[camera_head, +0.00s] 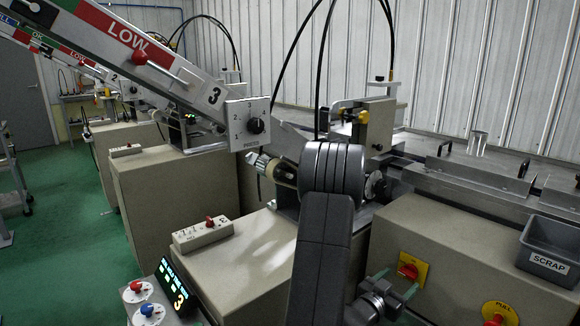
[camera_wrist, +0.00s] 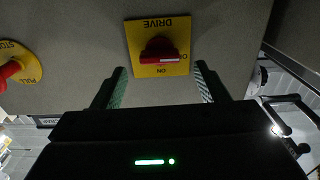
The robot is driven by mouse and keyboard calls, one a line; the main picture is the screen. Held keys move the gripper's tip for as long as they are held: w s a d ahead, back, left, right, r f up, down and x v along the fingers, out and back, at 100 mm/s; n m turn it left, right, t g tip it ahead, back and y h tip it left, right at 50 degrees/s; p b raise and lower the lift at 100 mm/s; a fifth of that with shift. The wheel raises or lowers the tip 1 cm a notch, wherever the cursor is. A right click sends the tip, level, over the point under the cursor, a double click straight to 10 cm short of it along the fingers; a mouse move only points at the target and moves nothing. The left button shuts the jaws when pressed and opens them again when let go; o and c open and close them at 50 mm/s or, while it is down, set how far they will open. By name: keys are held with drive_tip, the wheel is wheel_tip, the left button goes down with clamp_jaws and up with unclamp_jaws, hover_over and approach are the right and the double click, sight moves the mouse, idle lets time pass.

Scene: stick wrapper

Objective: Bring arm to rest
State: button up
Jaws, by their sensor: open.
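My gripper (camera_head: 396,284) is open and empty, low in front of the machine cabinet in the head view. In the wrist view its two fingers (camera_wrist: 161,72) stand apart, on either side of the lower part of the DRIVE switch, with nothing between them. The DRIVE switch is a yellow plate with a red knob (camera_wrist: 157,51), upside down in the wrist view; it also shows in the head view (camera_head: 411,268). The knob's red bar lies level in the wrist view. My dark arm rises through the middle of the head view. I cannot tell whether the fingertips touch the cabinet.
A yellow stop plate with a red pull button (camera_head: 497,316) is right of my gripper. A grey SCRAP bin (camera_head: 549,252) sits at the right. A control box (camera_head: 203,234) and a lit panel (camera_head: 174,285) stand left of my arm.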

sight(406, 275)
drive_tip(key=x, duration=0.4)
drive_tip(key=shift+a+p, duration=0.1)
drive_tip(key=shift+p, duration=0.3)
drive_tip(key=shift+m, duration=0.3)
